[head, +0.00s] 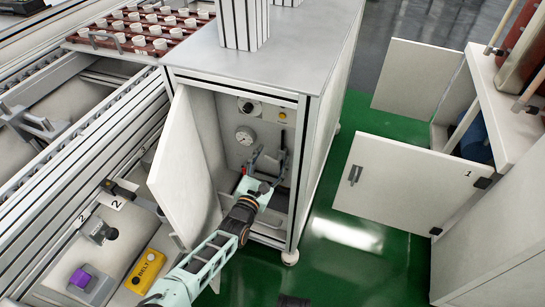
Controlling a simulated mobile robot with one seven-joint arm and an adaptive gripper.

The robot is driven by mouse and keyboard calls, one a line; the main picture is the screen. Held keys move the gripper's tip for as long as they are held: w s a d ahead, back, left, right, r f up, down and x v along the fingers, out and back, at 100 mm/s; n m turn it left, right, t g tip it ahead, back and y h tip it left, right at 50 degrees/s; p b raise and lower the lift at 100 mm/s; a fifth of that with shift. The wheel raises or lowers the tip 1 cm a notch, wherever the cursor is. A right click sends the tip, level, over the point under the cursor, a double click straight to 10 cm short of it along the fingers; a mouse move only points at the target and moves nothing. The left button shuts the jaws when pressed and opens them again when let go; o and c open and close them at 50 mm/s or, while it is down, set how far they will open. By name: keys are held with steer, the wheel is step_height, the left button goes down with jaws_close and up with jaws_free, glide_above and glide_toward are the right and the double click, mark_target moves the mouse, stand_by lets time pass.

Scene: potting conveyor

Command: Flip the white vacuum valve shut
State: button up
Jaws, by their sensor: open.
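My gripper (268,163) reaches into the open grey cabinet (303,160) in the middle of the head view, its fingers apart and pointing at the back panel. I see nothing held between the fingers. I cannot make out a white vacuum valve for certain; the gripper and wrist hide part of the lower panel. Small red and blue parts (244,172) show just left of the gripper. A round gauge (245,135) is on the panel above and left of it. A dark upright lever or handle (283,138) is above and right of it. I cannot tell whether the gripper touches anything.
The cabinet's door (184,170) stands open to the left, close beside my arm. A black knob (250,107) and a yellow button (282,115) are higher on the panel. A yellow BELT box (145,270) is at lower left.

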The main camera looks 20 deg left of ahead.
steer(key=c, duration=1.2)
steer(key=shift+r+n+p, duration=0.15)
steer(key=shift+n+p, duration=0.55)
steer(key=shift+p, duration=0.3)
steer(key=shift+a+f+n+p, duration=0.1)
steer(key=shift+f+n+p, duration=0.35)
steer(key=shift+n, duration=0.55)
steer(key=o, duration=1.2)
